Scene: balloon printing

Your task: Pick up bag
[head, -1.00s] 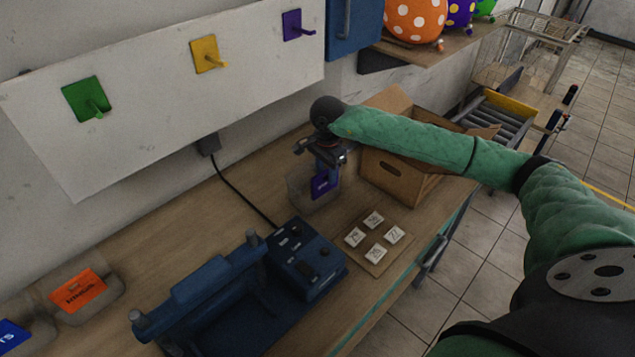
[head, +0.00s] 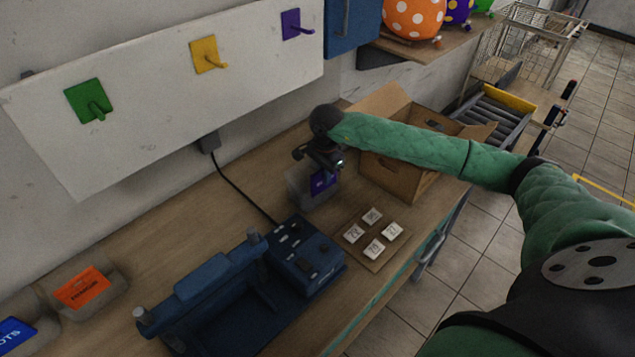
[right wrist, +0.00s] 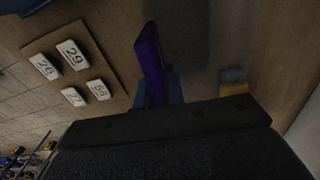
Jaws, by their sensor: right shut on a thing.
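A clear bag with a purple label (head: 322,182) stands on the wooden table, left of the cardboard box. My right gripper (head: 320,168) reaches down from above and is shut on the bag's top edge. In the right wrist view the purple label (right wrist: 150,62) stands edge-on between the fingers (right wrist: 155,92). The bag's lower part looks on or very near the table; I cannot tell whether it is clear of it. My left gripper is not in view.
An open cardboard box (head: 398,178) is close on the right. A board with number tiles (head: 371,240) and a blue machine (head: 235,290) are in front. Bags with orange (head: 83,288) and blue labels lie far left. Coloured hooks (head: 208,55) are on the wall panel.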

